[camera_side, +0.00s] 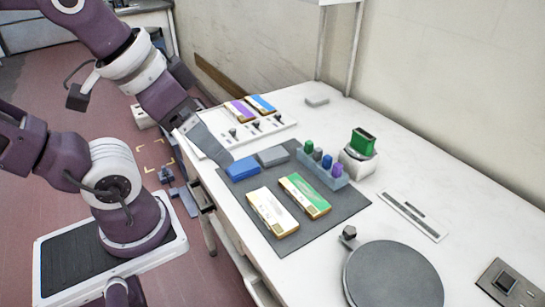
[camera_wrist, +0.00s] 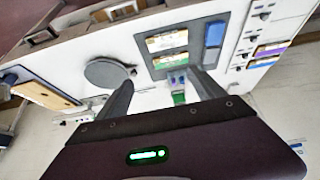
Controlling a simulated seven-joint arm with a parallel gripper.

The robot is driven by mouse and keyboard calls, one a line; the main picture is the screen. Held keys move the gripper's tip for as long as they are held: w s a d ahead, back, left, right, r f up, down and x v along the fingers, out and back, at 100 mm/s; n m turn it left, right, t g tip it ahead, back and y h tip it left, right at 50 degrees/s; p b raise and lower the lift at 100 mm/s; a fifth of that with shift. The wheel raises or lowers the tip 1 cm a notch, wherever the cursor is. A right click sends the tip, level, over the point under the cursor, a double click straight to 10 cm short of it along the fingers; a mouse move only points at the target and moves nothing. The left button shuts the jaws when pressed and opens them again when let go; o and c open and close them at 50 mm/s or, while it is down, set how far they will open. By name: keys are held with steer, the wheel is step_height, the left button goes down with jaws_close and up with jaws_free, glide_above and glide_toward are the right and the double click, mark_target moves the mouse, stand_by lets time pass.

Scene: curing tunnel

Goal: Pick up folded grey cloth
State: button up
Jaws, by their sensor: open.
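The folded grey cloth (camera_side: 272,156) lies flat on the dark mat (camera_side: 338,208), at its back edge, beside a folded blue cloth (camera_side: 242,168). In the wrist view it seems to be the grey patch (camera_wrist: 210,57) below the blue cloth (camera_wrist: 214,34), just beyond the right finger's tip and partly hard to make out. My gripper (camera_wrist: 161,78) is open and empty, its two dark fingers spread apart above the bench. In the side view my arm comes in from the left, and its grey end part shows left of the blue cloth.
Two boxes, one cream (camera_side: 272,212) and one green (camera_side: 305,195), lie on the mat. A rack (camera_side: 322,172) of coloured pieces stands right of the cloth. A white holder (camera_side: 357,164) with a green block and a round grey plate (camera_side: 393,278) are farther right.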

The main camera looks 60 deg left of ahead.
steer(key=w+a+g, duration=0.1)
steer(key=w+a, duration=0.2)
steer(key=w, duration=0.5)
steer(key=m+g, duration=0.1)
steer(key=g, duration=0.4)
glide_above(274, 153)
steer(key=f, duration=2)
steer(key=shift+w+a, duration=0.2)
step_height(274, 153, down, 7)
steer(key=shift+s+d+f, duration=0.1)
steer(key=shift+s+d, duration=0.05)
steer(key=c, duration=1.4)
step_height(274, 153, up, 10)
steer(key=shift+r, duration=0.1)
steer(key=shift+c, duration=0.2)
